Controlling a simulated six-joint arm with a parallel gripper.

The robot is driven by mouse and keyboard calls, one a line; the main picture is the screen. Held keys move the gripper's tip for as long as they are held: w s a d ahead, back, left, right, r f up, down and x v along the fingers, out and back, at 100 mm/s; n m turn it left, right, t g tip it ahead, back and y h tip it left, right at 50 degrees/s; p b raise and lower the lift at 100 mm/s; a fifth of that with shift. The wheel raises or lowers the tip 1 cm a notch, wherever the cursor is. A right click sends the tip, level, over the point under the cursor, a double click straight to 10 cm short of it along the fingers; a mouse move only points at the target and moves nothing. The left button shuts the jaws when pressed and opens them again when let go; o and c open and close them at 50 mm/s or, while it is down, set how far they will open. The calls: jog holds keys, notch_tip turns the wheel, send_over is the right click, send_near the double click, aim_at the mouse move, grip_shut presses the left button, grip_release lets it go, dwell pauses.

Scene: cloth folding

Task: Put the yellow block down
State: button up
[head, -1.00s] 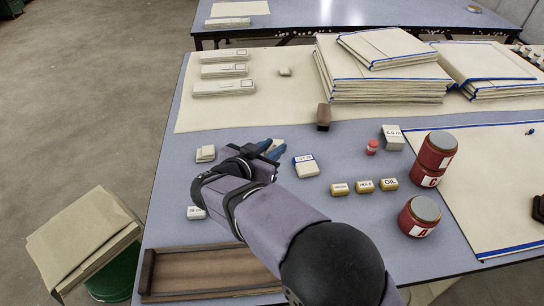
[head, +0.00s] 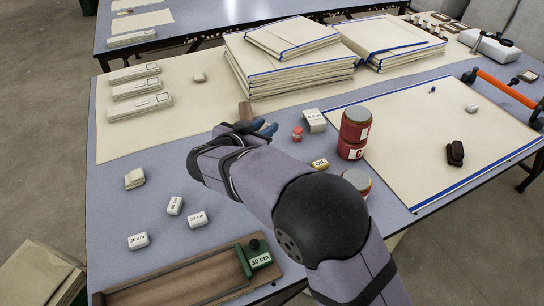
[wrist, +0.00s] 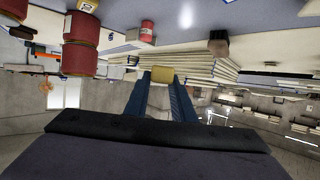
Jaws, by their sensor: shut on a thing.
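The yellow block (wrist: 162,74) is between the two dark blue fingers of my gripper (wrist: 161,82) in the wrist view, and they are shut on it. In the head view my gripper (head: 264,128) is above the table, near the brown block and left of the small red-topped item. The held block is hidden there, and I cannot tell its height. Another yellow block, marked OIL (head: 320,164), lies on the table right of my arm.
Red cans (head: 354,133) stand right of my arm. A stack of folded cloths (head: 290,65) and a brown block (head: 245,112) lie beyond my gripper. Several white labelled blocks (head: 138,241) and a wooden tray (head: 180,280) are at the near left. Bare table shows at left.

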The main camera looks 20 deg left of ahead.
jog(key=w+d, duration=0.3)
jog(key=d, duration=0.1)
jog(key=shift+n+y, duration=0.6)
jog(key=shift+y, duration=0.1)
jog(key=shift+a+f+b, duration=0.25)
jog(key=shift+a+f, duration=0.25)
jog(key=shift+f, duration=0.8)
jog(key=shift+a+f+b, duration=0.2)
jog(key=shift+a+f, duration=0.25)
jog(key=shift+f, duration=0.8)
jog(key=shift+a+f+b, duration=0.25)
jog(key=shift+a+f, duration=0.25)
jog(key=shift+f, duration=0.8)
jog(key=shift+f, duration=0.15)
jog(key=shift+f+b, duration=0.4)
jog(key=shift+f, duration=1.3)
jog(key=shift+f, duration=0.15)
jog(key=o, duration=1)
